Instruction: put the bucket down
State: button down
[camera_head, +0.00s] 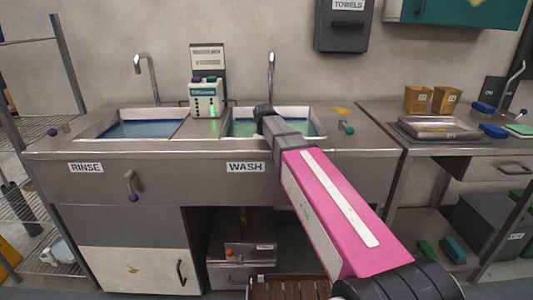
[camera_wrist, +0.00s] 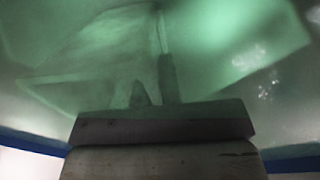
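My gripper (camera_head: 264,110) is at the end of my arm over the wash sink (camera_head: 238,131), which holds green water. In the wrist view, my gripper (camera_wrist: 153,95) shows as a dark grey body with narrow upright shapes against a blurred green surface. I cannot tell whether it is open or shut, or whether it holds anything. No bucket is clearly recognisable in either view. A blue band (camera_wrist: 30,141) with a pale area below it crosses the lower wrist view; I cannot tell what it belongs to.
The rinse sink (camera_head: 143,129) with blue water is at left. A green-lit dispenser (camera_head: 206,99) stands between the sinks. A metal tray (camera_head: 438,127) and two brown boxes are on the right counter. Taps rise behind both sinks.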

jog(key=shift+f, duration=0.25)
jog(key=shift+f, duration=0.1)
jog(key=c, duration=1.3)
grip_release()
jog(key=r, duration=1.2)
jog(key=shift+s+a+r, duration=0.1)
jog(key=shift+s+a, duration=0.3)
